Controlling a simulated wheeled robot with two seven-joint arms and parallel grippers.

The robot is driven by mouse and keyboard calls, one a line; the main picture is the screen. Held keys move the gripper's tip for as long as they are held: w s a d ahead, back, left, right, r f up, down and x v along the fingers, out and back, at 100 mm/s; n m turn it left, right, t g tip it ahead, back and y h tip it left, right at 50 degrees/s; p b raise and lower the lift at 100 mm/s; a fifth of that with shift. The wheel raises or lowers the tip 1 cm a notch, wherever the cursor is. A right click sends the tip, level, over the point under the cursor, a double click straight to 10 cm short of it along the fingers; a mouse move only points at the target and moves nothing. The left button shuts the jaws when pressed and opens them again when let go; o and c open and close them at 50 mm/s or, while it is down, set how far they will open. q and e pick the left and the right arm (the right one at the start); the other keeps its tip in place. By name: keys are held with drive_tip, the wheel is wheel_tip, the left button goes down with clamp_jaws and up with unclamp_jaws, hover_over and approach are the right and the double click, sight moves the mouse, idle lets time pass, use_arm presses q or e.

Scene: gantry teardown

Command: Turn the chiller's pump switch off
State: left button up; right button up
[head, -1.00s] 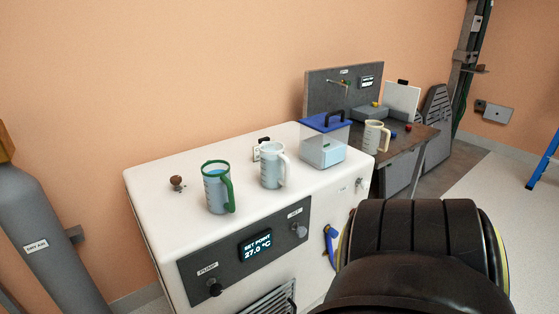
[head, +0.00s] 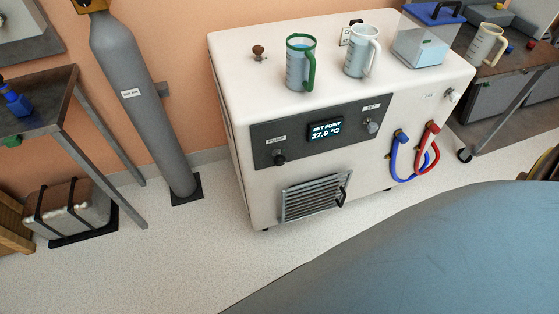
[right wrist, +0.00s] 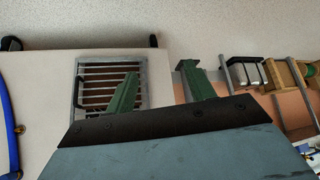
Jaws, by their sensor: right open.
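The chiller (head: 235,190) is a white cabinet with a dark front panel in the head view. Its pump switch (head: 280,159) is a small black knob below the PUMP label, left of the lit display (head: 325,130) reading 27.0 °C. I cannot tell which way the knob points. My right gripper (right wrist: 160,72) is open and empty, its two green fingers apart. In the right wrist view the chiller appears upside down, with its vent grille (right wrist: 88,72) behind the left finger. The pump switch cannot be made out there. My left gripper is not in view.
A green-handled jug (head: 299,68), a pale jug (head: 357,58) and a blue-lidded clear box (head: 420,40) stand on the chiller. Blue (head: 394,158) and red (head: 433,155) hoses loop from its front. A grey gas cylinder (head: 145,115) stands left. Floor in front is clear.

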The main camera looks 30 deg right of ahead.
drive_tip(key=w+a+r+m+t+b, duration=0.1)
drive_tip(key=w+r+t, duration=0.4)
drive_tip(key=w+r, duration=0.6)
drive_tip(key=m+t+h+b, duration=0.2)
drive_tip(key=m+t+h, duration=0.1)
drive_tip(key=t+h, duration=0.2)
approach(281, 163)
drive_tip(key=b+x, duration=0.2)
drive_tip(key=x, duration=0.7)
drive_tip(key=shift+w+d, duration=0.1)
drive_tip(key=shift+w, duration=0.25)
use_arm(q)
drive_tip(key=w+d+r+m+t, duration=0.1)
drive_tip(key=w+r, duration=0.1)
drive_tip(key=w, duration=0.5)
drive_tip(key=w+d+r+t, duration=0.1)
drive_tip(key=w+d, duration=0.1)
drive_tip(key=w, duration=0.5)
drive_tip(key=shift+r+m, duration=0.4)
use_arm(e)
drive_tip(key=shift+w+d+r, duration=0.1)
drive_tip(key=shift+w+r, duration=0.05)
drive_tip(key=shift+w, duration=0.45)
drive_tip(key=shift+c, duration=0.3)
drive_tip(key=c, duration=0.9)
